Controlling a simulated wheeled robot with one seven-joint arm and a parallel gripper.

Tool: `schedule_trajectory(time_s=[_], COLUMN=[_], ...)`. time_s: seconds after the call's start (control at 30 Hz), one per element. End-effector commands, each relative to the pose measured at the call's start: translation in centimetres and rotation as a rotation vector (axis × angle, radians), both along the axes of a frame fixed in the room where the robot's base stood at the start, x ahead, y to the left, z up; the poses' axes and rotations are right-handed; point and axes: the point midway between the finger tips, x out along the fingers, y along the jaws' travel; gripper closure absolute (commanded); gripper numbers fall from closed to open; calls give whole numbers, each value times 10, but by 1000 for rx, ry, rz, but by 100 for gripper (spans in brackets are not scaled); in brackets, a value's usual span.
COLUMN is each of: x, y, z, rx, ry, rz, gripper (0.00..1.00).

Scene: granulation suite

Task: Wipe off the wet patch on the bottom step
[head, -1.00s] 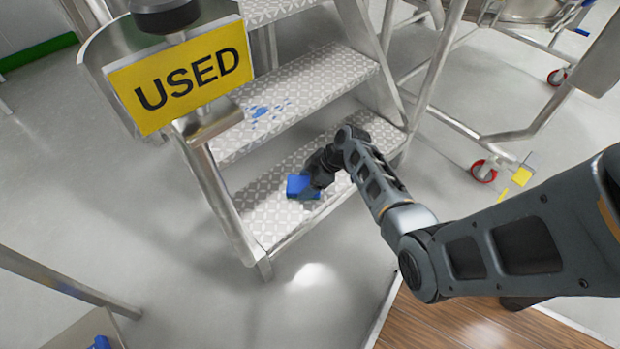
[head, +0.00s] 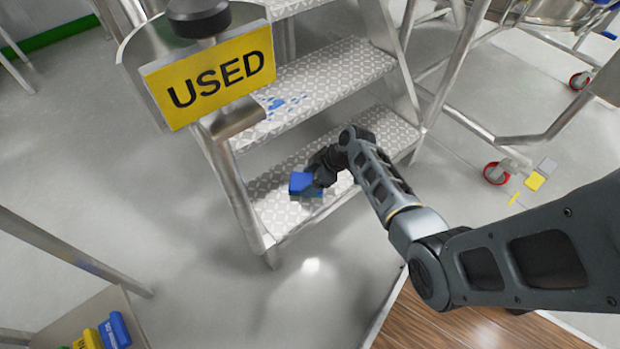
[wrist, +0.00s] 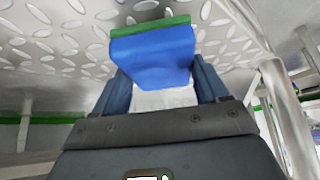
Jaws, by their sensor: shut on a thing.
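My gripper (head: 318,180) is shut on a blue pad (head: 303,184), held low over the left part of the bottom step (head: 352,146). In the wrist view the pad (wrist: 155,58) has a green layer on its far edge and sits between the fingers of my gripper (wrist: 165,88). The patterned step surface (wrist: 65,35) lies close beyond it. Whether the pad touches the step I cannot tell. No wet patch is clearly visible on the bottom step; the pad and gripper hide part of it. Blue splotches (head: 285,103) show on the step above.
A yellow USED sign (head: 208,88) hangs at the left of the steps. Metal rails (head: 230,190) flank the treads. A wheeled frame with red casters (head: 496,173) stands to the right. A tray at lower left holds blue and yellow items (head: 115,328).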

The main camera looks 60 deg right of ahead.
Motion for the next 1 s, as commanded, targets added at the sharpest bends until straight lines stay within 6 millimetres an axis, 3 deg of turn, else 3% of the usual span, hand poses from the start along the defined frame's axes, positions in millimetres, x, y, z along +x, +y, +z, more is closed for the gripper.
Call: schedule_trajectory(time_s=[0.03,0.43,0.83,1.0], x=[0,1,1,1], y=[0,-1,-1,-1], z=[10,46,49,59], rx=[-1,-2,-2,-2], ry=[0,-2,-2,-2], rz=[-1,-1,-2,-1], gripper=[51,51,51,51])
